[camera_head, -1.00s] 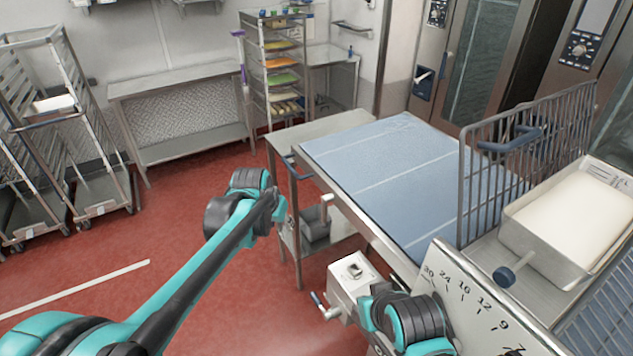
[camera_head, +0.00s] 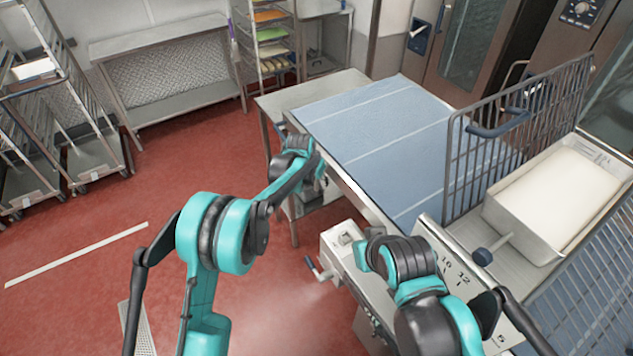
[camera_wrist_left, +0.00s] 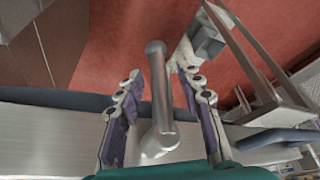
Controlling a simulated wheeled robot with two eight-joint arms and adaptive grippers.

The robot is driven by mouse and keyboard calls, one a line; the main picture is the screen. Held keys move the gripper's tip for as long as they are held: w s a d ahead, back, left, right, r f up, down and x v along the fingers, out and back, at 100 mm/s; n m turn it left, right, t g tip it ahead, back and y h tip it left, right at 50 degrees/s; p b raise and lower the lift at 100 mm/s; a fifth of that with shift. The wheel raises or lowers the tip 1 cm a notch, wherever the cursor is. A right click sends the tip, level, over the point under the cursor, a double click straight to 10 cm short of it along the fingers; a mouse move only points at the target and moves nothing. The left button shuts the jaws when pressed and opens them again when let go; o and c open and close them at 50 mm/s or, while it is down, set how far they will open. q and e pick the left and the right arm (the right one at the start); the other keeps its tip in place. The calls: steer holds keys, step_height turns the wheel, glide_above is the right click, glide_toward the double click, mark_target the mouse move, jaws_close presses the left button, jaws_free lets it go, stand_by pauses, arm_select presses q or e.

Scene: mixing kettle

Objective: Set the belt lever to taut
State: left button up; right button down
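The belt lever is a silver bar with a rounded end; in the left wrist view (camera_wrist_left: 161,95) it stands out from the table's side frame. My left gripper (camera_wrist_left: 163,90) is open, with one finger on each side of the lever. Gaps show between the bar and both fingers. In the head view my left gripper (camera_head: 312,178) is at the near left side of the belt table (camera_head: 375,145), and my wrist hides the lever there. My right arm is at the lower right; its fingers do not show.
A white box with a small crank (camera_head: 338,250) is below the table's near side, close to my right arm. A wire guard (camera_head: 475,170) and a tray of white flour (camera_head: 560,195) stand at right. Wheeled racks (camera_head: 75,130) are far left; open red floor lies left.

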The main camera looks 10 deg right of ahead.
arm_select(q)
steer(key=shift+d+f, duration=0.1)
steer(key=shift+f, duration=0.15)
jaws_close()
